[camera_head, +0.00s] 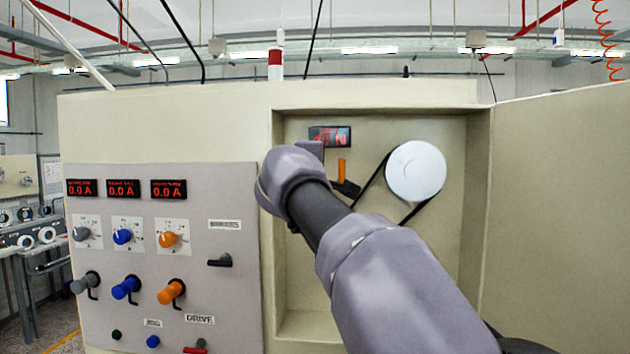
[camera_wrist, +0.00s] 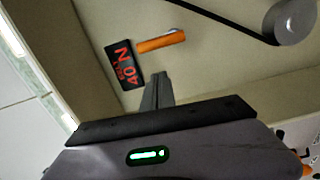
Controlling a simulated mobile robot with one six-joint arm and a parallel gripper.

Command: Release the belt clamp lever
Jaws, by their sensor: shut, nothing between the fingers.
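The belt clamp lever is an orange bar. In the head view the lever (camera_head: 342,168) stands near upright inside the open cabinet recess, left of the white pulley and below the red display. In the wrist view the lever (camera_wrist: 160,41) lies across the upper middle, beside the display (camera_wrist: 125,65) that reads 40 N. My gripper (camera_wrist: 160,76) is shut and empty, its tips pointing toward the lever with a small gap in the picture. I cannot tell the depth between them. In the head view my wrist hides most of my gripper.
A black belt (camera_wrist: 222,21) runs to the pulley (camera_head: 415,171). The recess has side walls, and an open door (camera_head: 560,200) stands at the right. The control panel (camera_head: 225,180) at the left carries knobs, switches and displays reading 0.0 A. My arm crosses the recess's lower middle.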

